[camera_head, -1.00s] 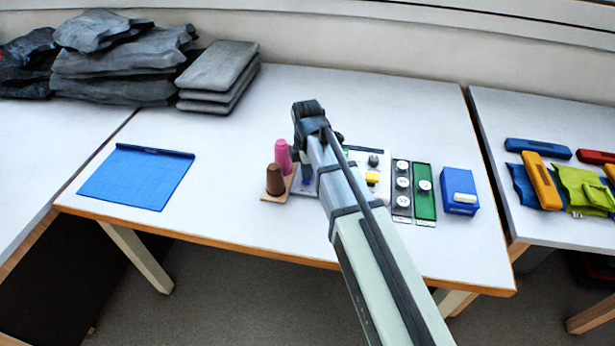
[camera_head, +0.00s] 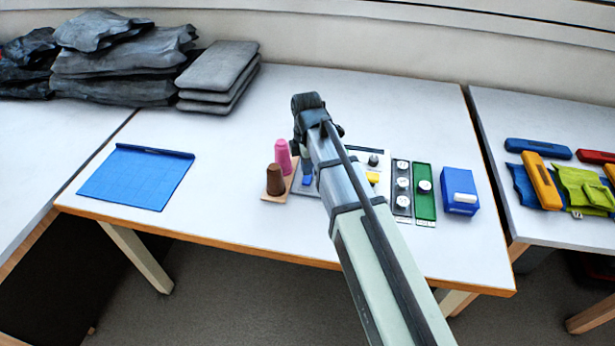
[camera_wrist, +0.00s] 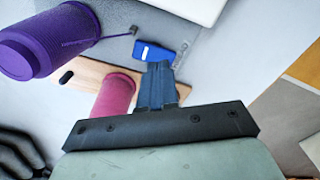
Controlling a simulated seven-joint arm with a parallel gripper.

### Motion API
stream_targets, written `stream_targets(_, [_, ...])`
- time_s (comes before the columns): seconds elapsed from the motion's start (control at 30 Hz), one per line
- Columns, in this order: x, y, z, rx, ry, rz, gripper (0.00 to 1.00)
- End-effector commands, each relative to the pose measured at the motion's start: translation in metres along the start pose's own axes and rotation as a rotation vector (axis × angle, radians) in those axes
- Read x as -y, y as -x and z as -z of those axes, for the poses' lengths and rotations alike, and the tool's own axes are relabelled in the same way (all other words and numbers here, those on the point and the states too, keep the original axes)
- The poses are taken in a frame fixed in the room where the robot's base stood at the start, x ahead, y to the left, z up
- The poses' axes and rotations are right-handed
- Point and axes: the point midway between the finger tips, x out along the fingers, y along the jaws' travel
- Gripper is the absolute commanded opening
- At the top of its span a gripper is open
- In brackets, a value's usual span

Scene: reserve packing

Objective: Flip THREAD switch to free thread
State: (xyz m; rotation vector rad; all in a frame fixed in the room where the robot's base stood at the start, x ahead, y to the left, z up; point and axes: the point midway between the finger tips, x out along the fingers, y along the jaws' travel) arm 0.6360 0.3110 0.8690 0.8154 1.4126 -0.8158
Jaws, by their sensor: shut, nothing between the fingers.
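My gripper (camera_wrist: 157,72) is shut and empty in the wrist view, its dark fingers close to a blue block (camera_wrist: 153,52) on a grey plate (camera_wrist: 90,52). Whether they touch it I cannot tell. In the head view the blue block (camera_head: 307,180) shows below my wrist, and my arm hides much of the plate.
A pink cone (camera_head: 283,155) and a brown cone (camera_head: 275,180) stand on a wooden base left of the plate. To the right are a dial panel (camera_head: 402,210), a green panel (camera_head: 425,205) and a blue box (camera_head: 460,192). A blue mat (camera_head: 137,180) lies left; the table between is clear.

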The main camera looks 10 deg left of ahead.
Motion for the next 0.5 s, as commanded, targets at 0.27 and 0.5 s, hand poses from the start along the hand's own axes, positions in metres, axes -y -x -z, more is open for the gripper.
stream_targets(0.27, [0.0, 0.019, 0.0, 0.0, 0.0, -0.001, 0.0])
stream_targets(0.5, [-0.001, 0.034, 0.0, 0.0, 0.0, -0.002, 0.0])
